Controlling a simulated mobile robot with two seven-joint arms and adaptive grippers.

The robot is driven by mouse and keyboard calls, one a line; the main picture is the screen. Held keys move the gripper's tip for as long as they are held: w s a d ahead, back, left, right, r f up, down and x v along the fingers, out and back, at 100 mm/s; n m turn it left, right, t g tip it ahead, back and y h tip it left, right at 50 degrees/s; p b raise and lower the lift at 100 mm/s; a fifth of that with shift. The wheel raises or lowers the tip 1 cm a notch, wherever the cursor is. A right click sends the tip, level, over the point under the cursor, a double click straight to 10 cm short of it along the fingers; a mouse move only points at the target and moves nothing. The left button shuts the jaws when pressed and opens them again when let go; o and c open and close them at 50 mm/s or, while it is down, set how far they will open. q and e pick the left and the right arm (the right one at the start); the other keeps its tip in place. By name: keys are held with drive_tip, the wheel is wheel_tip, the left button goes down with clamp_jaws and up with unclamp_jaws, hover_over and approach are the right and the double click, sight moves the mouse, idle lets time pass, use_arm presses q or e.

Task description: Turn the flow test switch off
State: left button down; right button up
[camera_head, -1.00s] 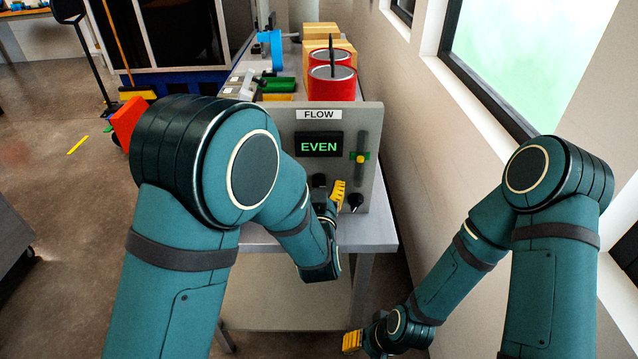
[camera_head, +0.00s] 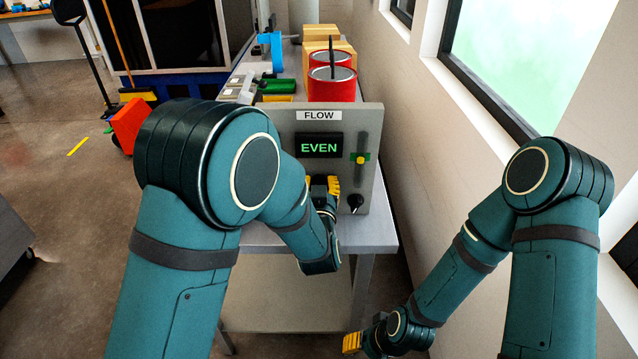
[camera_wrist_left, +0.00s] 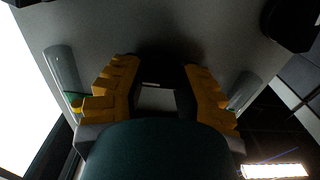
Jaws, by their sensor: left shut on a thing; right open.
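A grey upright panel labelled FLOW (camera_head: 283,125) stands on the table's near end, with a display (camera_head: 319,145) reading EVEN in green. Below the display is a small dark switch (camera_head: 319,180). My left gripper (camera_head: 321,183) is at the panel with its yellow fingers on either side of the switch, shut on it. The left wrist view shows the fingers (camera_wrist_left: 162,80) with a dark body between them; the switch's exact position is hard to read. My right gripper (camera_head: 352,342) is open and low at the right of the table, away from the panel.
A black knob (camera_head: 355,203) sits right of the switch. Red cans (camera_head: 331,85) and cardboard boxes (camera_head: 322,32) stand behind the panel. A wall (camera_head: 415,130) runs close along the right.

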use_arm(q)
drive_tip(key=shift+a+n, duration=0.1)
drive_tip(key=shift+n, duration=0.2)
drive_tip(key=n, duration=0.3)
drive_tip(key=shift+n, duration=0.3)
drive_tip(key=n, duration=0.4)
drive_tip(key=shift+a+n, duration=0.15)
drive_tip(key=shift+n, duration=0.15)
drive_tip(key=n, duration=0.5)
drive_tip(key=shift+f+n, duration=0.1)
drive_tip(key=shift+n, duration=2)
drive_tip(key=c, duration=0.6)
unclamp_jaws()
drive_tip(key=shift+w, duration=0.1)
